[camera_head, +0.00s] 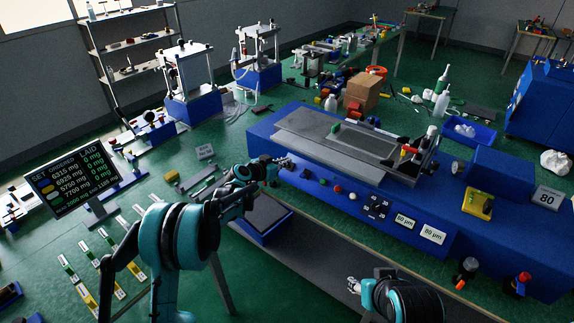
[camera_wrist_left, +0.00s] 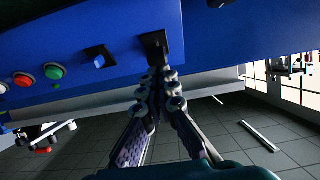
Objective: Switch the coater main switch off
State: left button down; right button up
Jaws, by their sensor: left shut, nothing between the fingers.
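The coater (camera_head: 400,205) is a long blue machine with a front control panel. My left gripper (camera_head: 287,163) is at the left end of that panel. In the left wrist view, my left gripper (camera_wrist_left: 160,76) is shut and empty, fingertips together just below a black switch (camera_wrist_left: 153,42) on the blue panel. I cannot tell whether they touch it; which way it is set is also unclear. It is the panel control nearest the fingers and may be the main switch. My right gripper (camera_head: 355,286) is low in front of the coater; its fingers are too small to read.
A dark-topped blue stand (camera_head: 262,222) is below my left gripper. A display (camera_head: 72,180) stands at the left.

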pick_arm(q)
jog(key=shift+s+a, duration=0.15)
jog(key=shift+s+a+f, duration=0.1)
jog(key=shift+s+a, duration=0.25)
jog(key=shift+s, duration=0.15)
dwell(0.4)
